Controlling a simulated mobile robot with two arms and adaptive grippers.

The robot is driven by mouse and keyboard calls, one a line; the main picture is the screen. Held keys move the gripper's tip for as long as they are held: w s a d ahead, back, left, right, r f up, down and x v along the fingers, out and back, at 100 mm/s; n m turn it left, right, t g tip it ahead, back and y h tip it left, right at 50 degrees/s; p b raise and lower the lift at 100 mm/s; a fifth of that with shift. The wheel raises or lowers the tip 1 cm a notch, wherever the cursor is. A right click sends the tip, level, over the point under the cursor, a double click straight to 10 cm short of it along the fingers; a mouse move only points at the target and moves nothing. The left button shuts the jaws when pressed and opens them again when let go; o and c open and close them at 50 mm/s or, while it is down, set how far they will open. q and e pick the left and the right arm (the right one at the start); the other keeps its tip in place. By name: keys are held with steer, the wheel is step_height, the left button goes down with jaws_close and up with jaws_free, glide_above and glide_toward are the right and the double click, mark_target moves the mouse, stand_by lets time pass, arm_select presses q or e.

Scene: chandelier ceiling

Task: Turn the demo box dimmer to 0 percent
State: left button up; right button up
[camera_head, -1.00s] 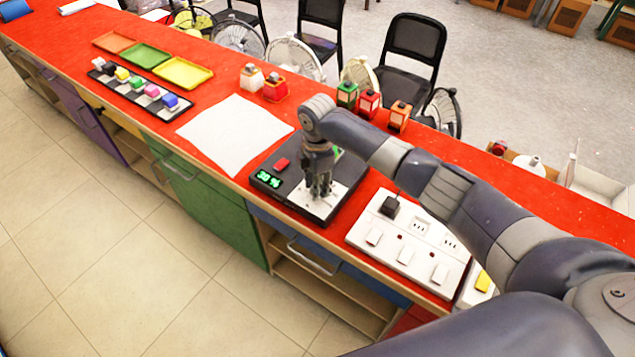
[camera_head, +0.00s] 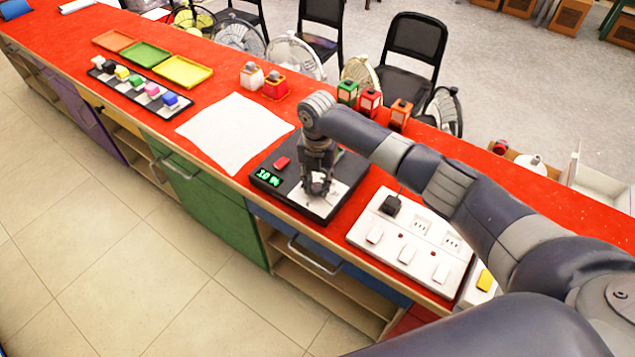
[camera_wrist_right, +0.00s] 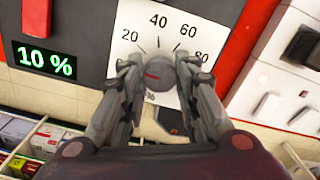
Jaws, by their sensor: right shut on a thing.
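The demo box (camera_head: 293,203) is a dark box on the red counter, with a red button (camera_head: 281,163) and a green lit display (camera_head: 268,177). In the right wrist view the display (camera_wrist_right: 46,60) reads 10 %. The dimmer knob (camera_wrist_right: 160,74) is a grey round knob with a red pointer line on a white scale plate (camera_wrist_right: 192,22) marked 20, 40, 60, 80. The pointer is directed left, below the 20 mark. My right gripper (camera_head: 318,190) points down over the plate. Its fingers are shut on the knob, one on each side. My left gripper is not in view.
A white power strip (camera_head: 410,240) with a black plug lies right of the box. A white sheet (camera_head: 236,133) lies to its left. Coloured trays (camera_head: 147,56) are farther left.

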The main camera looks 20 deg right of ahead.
mark_target(317, 186)
steer(key=shift+n, duration=1.1)
steer(key=o, duration=1.1)
steer(key=shift+c, duration=0.2)
steer(key=shift+r, duration=0.1)
steer(key=shift+r, duration=0.3)
step_height(317, 186, up, 11)
steer(key=shift+r, duration=0.15)
